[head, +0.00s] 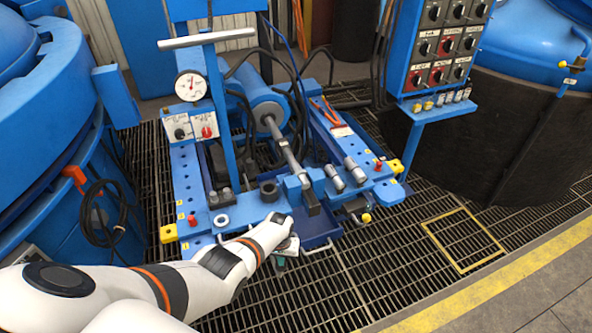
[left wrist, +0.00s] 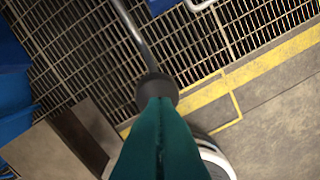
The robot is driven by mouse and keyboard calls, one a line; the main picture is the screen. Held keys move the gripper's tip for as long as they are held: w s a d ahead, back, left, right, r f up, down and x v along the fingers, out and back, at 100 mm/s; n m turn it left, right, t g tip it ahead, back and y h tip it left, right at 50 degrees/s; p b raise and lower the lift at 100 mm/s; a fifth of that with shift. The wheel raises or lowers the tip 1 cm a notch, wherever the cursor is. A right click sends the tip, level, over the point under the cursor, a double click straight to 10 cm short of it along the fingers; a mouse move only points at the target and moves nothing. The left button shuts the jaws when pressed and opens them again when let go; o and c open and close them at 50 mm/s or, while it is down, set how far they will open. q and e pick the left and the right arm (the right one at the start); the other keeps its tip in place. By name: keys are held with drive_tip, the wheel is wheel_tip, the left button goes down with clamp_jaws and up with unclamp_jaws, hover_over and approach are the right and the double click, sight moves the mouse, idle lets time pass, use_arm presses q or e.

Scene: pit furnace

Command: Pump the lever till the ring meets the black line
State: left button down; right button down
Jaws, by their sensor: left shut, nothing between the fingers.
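My left gripper (head: 280,261) is low at the front edge of the blue press frame (head: 185,190), partly hidden behind its own wrist. In the left wrist view its green fingers (left wrist: 160,135) are shut together and empty. A curved metal rod with a dark end (left wrist: 157,88) meets the fingertips in that picture; I cannot tell whether they touch, or whether this is the lever. A tall blue post carries a grey crossbar (head: 207,37). A grey ring (head: 221,220) and a dark ring (head: 269,190) lie on the frame. I cannot make out the black line. My right gripper is not in view.
A dial gauge (head: 191,86) stands above two knobs at the left. A blue cylinder (head: 265,105) with a steel rod lies in the middle. A control panel (head: 447,45) stands at the right. Open grating (head: 370,270) lies in front, with a yellow-marked square.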

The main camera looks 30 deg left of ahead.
use_arm(q)
wheel_tip(320, 180, up, 11)
drive_tip(key=w+a+p, duration=0.1)
drive_tip(key=a+p, duration=0.1)
drive_tip(key=p, duration=0.6)
drive_tip(key=shift+w+p, duration=0.35)
drive_tip(key=shift+f, duration=0.2)
drive_tip(key=shift+r, duration=0.2)
idle(0.5)
